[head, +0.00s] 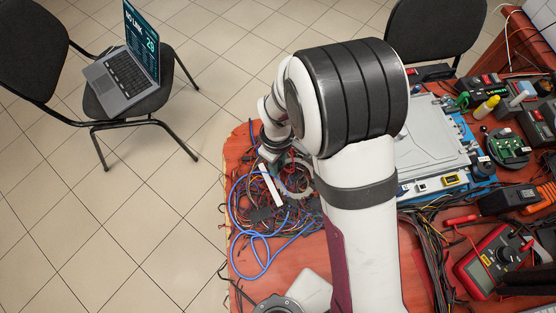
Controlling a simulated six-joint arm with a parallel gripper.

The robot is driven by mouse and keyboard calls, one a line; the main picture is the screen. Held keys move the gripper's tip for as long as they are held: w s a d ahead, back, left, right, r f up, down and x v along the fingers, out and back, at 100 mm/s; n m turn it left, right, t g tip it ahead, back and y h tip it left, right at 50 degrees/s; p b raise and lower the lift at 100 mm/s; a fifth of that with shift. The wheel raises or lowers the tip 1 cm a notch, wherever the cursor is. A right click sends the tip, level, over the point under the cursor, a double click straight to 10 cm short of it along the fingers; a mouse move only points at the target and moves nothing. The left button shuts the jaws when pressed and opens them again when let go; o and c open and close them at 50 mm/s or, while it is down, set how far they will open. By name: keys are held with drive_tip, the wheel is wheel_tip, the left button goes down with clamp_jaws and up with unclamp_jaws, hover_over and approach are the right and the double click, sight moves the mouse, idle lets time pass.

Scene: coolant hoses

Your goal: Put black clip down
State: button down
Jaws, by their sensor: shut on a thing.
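My gripper (279,168) is at the far left end of the red table, low over a tangle of cables (272,225). It is partly hidden behind my arm. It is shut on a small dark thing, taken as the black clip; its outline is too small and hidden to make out. A grey ring-shaped hose (296,183) lies close beside the gripper, partly behind my arm. I cannot tell whether the gripper touches the hose or the cables.
A white strip (270,185) and a blue cable (240,255) lie in the tangle. A grey metal case (432,135) stands right of my arm. A red multimeter (490,262) and tools crowd the right side. A laptop (122,75) rests on a chair off the table.

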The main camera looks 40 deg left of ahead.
drive_tip(key=c, duration=0.7)
unclamp_jaws()
drive_tip(key=shift+c, duration=0.2)
wheel_tip(320, 180, up, 12)
drive_tip(key=w+d+r+m, duration=0.1)
drive_tip(key=d+r+m, duration=0.2)
drive_tip(key=d+m, duration=0.3)
drive_tip(key=d+r+m, duration=0.3)
drive_tip(key=d+r, duration=0.1)
drive_tip(key=d, duration=0.5)
drive_tip(key=s+d+r+m+y, duration=0.1)
drive_tip(key=s+d+m, duration=0.9)
drive_tip(key=d+m, duration=0.2)
drive_tip(key=m, duration=0.2)
drive_tip(key=shift+r+m+y, duration=0.2)
drive_tip(key=shift+m+y, duration=0.1)
drive_tip(key=shift+y, duration=0.1)
